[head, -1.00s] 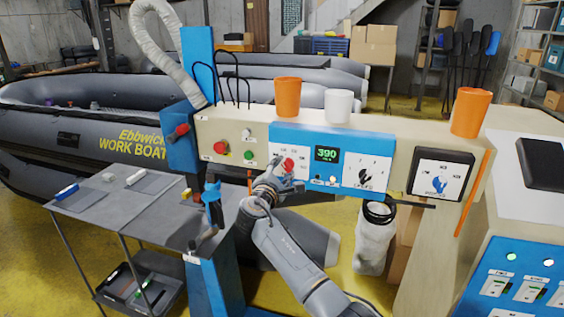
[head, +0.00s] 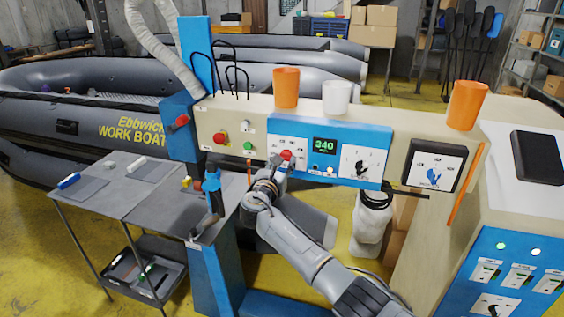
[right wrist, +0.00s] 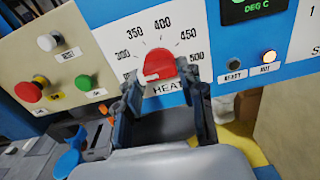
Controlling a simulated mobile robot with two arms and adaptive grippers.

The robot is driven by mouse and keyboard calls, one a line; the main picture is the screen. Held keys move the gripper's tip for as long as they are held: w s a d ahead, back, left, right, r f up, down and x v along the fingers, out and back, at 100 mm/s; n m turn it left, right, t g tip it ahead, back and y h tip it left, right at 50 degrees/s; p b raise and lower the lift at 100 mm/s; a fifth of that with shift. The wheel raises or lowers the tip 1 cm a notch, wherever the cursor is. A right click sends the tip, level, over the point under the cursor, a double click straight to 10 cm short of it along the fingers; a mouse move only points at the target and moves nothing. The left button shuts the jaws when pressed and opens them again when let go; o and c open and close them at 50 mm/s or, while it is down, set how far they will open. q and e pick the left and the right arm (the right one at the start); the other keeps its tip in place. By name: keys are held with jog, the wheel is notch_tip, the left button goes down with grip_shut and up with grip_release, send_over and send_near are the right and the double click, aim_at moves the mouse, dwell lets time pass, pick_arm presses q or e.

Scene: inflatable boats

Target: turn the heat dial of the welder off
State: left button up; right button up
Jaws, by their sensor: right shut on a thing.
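The welder's red heat dial (right wrist: 161,67) is in the middle of the right wrist view, above a HEAT label and under a scale from 300 to 500. A white mark shows at its lower left, near the low end of the scale. The dial (head: 286,155) also shows in the head view on the blue panel. My right gripper (right wrist: 163,88) is shut on the dial, a finger on each side of its lower part. The green display (head: 325,146) appears to read 340. My left gripper is not in view.
Left of the dial are a red button (right wrist: 28,92), a green button (right wrist: 86,83) and a white button (right wrist: 48,41). An orange cup (head: 286,87) and a white cup (head: 337,97) stand on the beam above. A grey table (head: 140,195) stands at left.

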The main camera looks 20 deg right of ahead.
jog(key=shift+d+r+n, duration=0.1)
jog(key=shift+r+n, duration=0.25)
jog(key=shift+n, duration=0.55)
jog(key=o, duration=1)
jog(key=shift+o, duration=0.8)
jog(key=shift+f, duration=0.25)
jog(key=v, duration=1.2)
